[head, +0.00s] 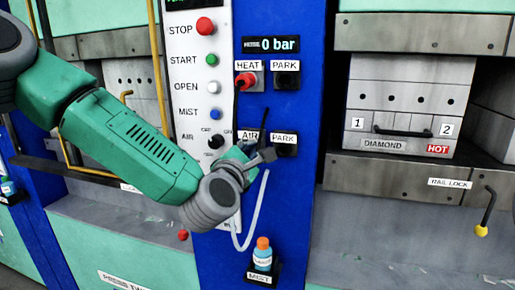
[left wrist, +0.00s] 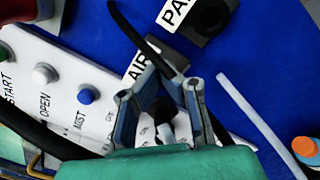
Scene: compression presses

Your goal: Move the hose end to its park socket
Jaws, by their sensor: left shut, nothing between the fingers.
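My left gripper (head: 262,156) is in front of the blue column, just below the AIR label and close to the lower PARK socket (head: 287,146). In the left wrist view its fingers (left wrist: 163,108) are near the AIR socket (left wrist: 168,52), with nothing held. The PARK socket (left wrist: 210,16) shows there as a dark, empty-looking block. A white hose (head: 252,222) hangs in a loop below the gripper; its upper part (left wrist: 250,110) runs beside the fingers. A black cable (left wrist: 140,32) runs down towards the fingers. I cannot make out the hose end clearly. My right gripper is out of view.
The white button panel (head: 200,70) stands left of the gripper. A red plug (head: 245,80) sits at HEAT beside the upper PARK socket (head: 286,78). An orange-capped bottle (head: 263,255) stands below. A press marked HOT (head: 400,95) is at right.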

